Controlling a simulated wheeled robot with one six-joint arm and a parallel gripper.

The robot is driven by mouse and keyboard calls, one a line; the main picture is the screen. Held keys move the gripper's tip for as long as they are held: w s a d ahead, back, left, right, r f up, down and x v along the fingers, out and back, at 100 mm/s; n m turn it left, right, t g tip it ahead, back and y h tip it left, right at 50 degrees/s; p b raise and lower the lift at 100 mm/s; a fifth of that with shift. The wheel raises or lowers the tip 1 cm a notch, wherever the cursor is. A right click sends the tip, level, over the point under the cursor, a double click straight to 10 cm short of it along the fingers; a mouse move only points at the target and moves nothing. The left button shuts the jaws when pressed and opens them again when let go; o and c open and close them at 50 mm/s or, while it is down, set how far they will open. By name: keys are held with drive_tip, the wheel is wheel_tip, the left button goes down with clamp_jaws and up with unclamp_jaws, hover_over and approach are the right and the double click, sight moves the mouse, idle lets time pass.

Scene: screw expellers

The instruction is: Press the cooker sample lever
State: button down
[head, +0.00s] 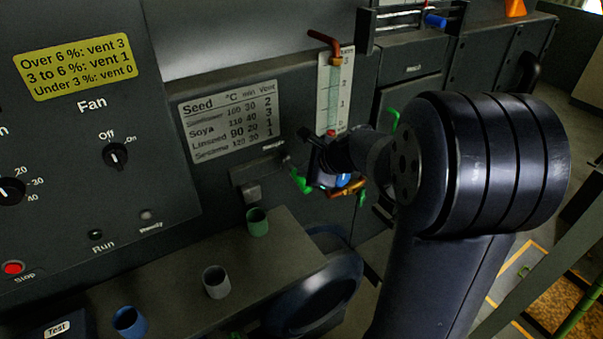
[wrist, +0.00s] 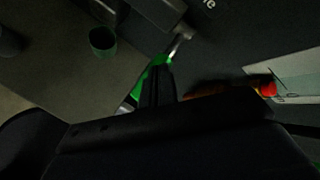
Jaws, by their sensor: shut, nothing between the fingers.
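The cooker sample lever (head: 286,159) looks like a short metal rod sticking out of the dark panel, beside a small label, above a block-shaped outlet (head: 250,188). It also shows in the wrist view (wrist: 181,42), with a pale metal shaft. My gripper (head: 302,180) is in front of the panel, just right of and below the lever in the head view. In the wrist view my gripper (wrist: 158,72) is shut and empty, its tips close below the lever. I cannot tell whether they touch it. My wrist hides part of the panel.
A green cup (head: 257,222), a grey cup (head: 216,282) and a blue cup (head: 129,321) stand on the ledge (head: 175,265) below. A white gauge (head: 336,85) with a copper pipe stands right of the seed table (head: 230,122). An orange-brown part (head: 347,189) is close to my gripper.

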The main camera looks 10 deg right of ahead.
drive_tip(key=shift+f+b, duration=0.45)
drive_tip(key=shift+f, duration=0.1)
idle(0.4)
drive_tip(key=shift+r, duration=0.1)
idle(0.4)
drive_tip(key=shift+r+p, duration=1.85)
drive_tip(key=shift+r, duration=0.05)
drive_tip(key=shift+r, duration=0.1)
wheel_tip(320, 180, up, 5)
drive_tip(key=p, duration=0.4)
drive_tip(key=shift+p, duration=0.3)
